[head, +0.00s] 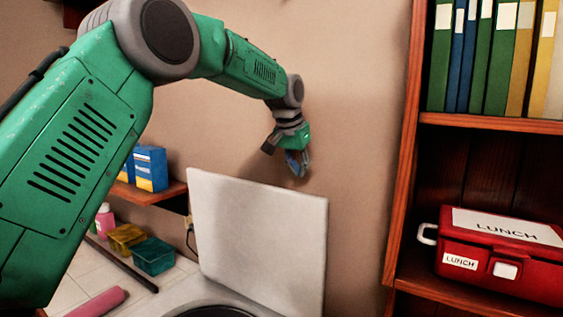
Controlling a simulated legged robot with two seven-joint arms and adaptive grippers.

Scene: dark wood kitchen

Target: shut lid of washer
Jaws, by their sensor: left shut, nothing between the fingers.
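The washer's pale grey lid (258,240) stands raised, close to upright, at the bottom centre of the head view. The washer's top (190,293) and part of its dark round opening (215,311) show below it at the bottom edge. My left gripper (299,169) is shut and empty. It is just above and behind the lid's top edge, near the wall. I cannot tell whether it touches the lid. My right gripper is out of view.
A wooden bookcase on the right holds binders (490,55) and a red lunch box (505,255). Blue boxes (150,168) stand on a shelf at left. Small yellow (125,238) and teal bins (153,256) and a pink roll (97,303) lie left of the washer.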

